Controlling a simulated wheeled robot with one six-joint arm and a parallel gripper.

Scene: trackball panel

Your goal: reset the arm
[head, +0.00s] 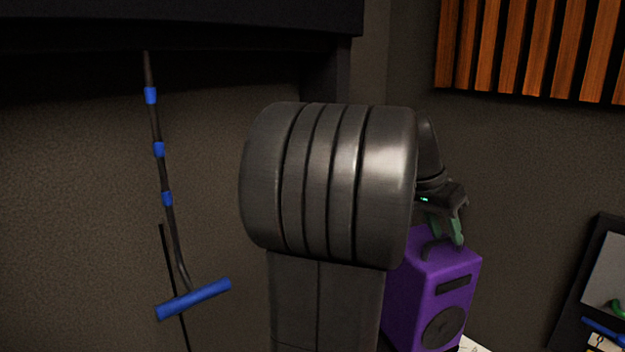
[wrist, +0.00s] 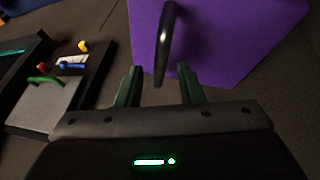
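My gripper (head: 447,232) shows at the right of centre in the head view, just above a purple box (head: 442,282) with a dark curved handle. In the wrist view its two green fingers (wrist: 159,72) stand well apart. The box's dark handle (wrist: 166,40) appears between and beyond them, with clear gaps on both sides, so the gripper is open and holds nothing. Whether a finger touches the handle or box top cannot be told. My large grey arm joint hides the middle of the head view and part of the box (wrist: 215,40).
A dark panel (wrist: 95,95) with small red, yellow, blue and green parts lies left in the wrist view. It shows partly at the head view's right edge (head: 600,240). A dark pole with a blue crossbar (head: 195,299) stands at the left. Orange slats (head: 530,45) hang upper right.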

